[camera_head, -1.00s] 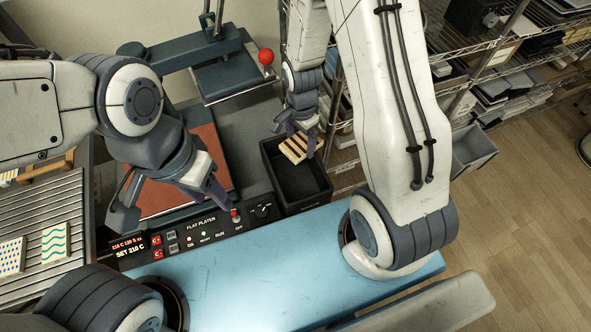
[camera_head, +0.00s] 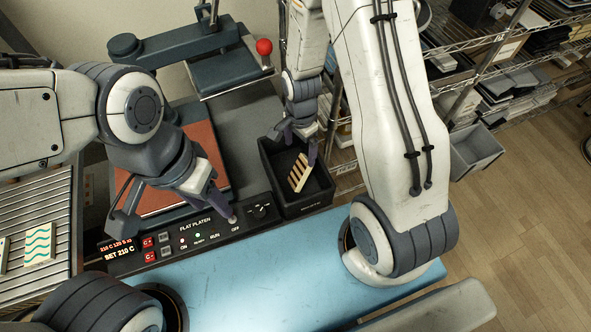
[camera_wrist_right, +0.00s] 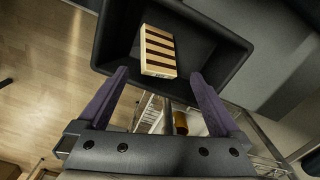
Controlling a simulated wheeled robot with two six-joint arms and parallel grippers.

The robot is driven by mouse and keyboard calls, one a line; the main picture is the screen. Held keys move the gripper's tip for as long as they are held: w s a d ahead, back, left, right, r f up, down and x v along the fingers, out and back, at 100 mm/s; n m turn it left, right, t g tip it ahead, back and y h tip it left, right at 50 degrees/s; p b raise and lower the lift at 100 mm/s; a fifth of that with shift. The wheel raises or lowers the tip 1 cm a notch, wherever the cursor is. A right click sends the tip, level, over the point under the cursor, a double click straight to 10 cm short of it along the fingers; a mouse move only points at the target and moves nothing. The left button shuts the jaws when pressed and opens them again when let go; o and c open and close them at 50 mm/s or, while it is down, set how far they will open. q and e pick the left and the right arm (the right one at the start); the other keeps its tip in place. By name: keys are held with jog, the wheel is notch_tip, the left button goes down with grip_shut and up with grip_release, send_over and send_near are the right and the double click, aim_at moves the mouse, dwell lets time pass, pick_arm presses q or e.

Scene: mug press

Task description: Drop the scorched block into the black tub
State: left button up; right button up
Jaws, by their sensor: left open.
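The scorched block (camera_head: 299,172), pale with dark brown stripes, is loose inside the black tub (camera_head: 318,200), tilted in the head view. In the right wrist view the block (camera_wrist_right: 158,50) lies within the walls of the tub (camera_wrist_right: 238,45), beyond my fingertips. I cannot tell if it is still falling. My right gripper (camera_head: 299,142) is open and empty over the tub; its two fingers (camera_wrist_right: 160,80) stand wide apart in the wrist view. My left gripper (camera_head: 177,217) is open, over the front of the flat platen's control panel (camera_head: 197,240), one finger at its knob.
The press has a reddish plate (camera_head: 200,145) and an arm with a red ball (camera_head: 264,46). A pale block with green waves (camera_head: 40,243) lies on a slatted rack (camera_head: 45,195) at left. Wire shelves (camera_head: 500,65) stand at right. The blue bench front (camera_head: 260,268) is clear.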

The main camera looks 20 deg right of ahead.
notch_tip(320, 180, up, 10)
jog(key=shift+r, duration=0.25)
dwell(0.3)
dwell(0.3)
jog(key=s+a+r+n, duration=0.5)
jog(key=s+a+n, duration=0.1)
jog(key=s+n, duration=0.3)
jog(key=s+a+r+n+y, duration=0.1)
jog(key=s+a+r+n, duration=0.4)
jog(key=s+n, duration=0.4)
jog(key=a+n, duration=0.1)
jog(key=n, duration=0.2)
jog(key=shift+a, duration=0.25)
